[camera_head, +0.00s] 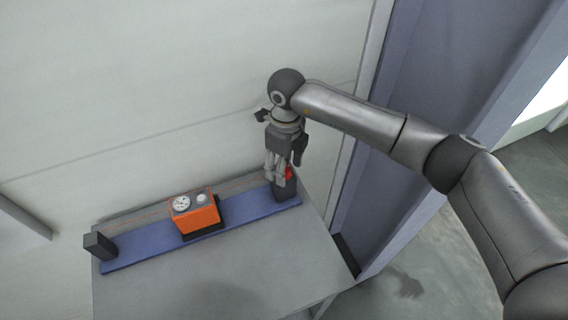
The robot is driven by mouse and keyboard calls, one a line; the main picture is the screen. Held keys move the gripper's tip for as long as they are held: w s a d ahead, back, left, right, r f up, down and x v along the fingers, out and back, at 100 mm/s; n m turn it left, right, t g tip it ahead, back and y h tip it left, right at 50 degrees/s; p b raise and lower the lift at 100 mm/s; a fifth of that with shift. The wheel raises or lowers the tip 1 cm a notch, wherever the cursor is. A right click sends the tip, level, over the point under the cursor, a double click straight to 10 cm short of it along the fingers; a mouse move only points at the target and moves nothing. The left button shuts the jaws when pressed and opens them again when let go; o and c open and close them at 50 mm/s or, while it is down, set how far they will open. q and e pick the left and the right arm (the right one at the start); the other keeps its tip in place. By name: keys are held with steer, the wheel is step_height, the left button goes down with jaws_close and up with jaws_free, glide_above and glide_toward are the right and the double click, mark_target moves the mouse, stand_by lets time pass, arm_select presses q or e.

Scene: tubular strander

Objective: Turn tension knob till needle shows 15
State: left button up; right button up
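An orange box (198,217) sits on a blue rail on the table. Its top carries a round white dial (182,203) with a dark needle, too small to read, and a smaller pale grey round part (201,198). At the rail's right end, a red part (289,174), perhaps the tension knob, shows on a dark block (286,193). My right gripper (276,180) points down right at this red part and partly hides it. I cannot tell whether its fingers touch or grip it. My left gripper is not in view.
The blue rail (148,241) runs across the grey table (230,265), with a dark block (99,245) at its left end. A pale wall stands behind. A blue-grey column (400,130) rises to the right of the table. The table front is clear.

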step_height(320, 180, up, 12)
steer(key=shift+w+d, duration=0.15)
steer(key=shift+w, duration=0.1)
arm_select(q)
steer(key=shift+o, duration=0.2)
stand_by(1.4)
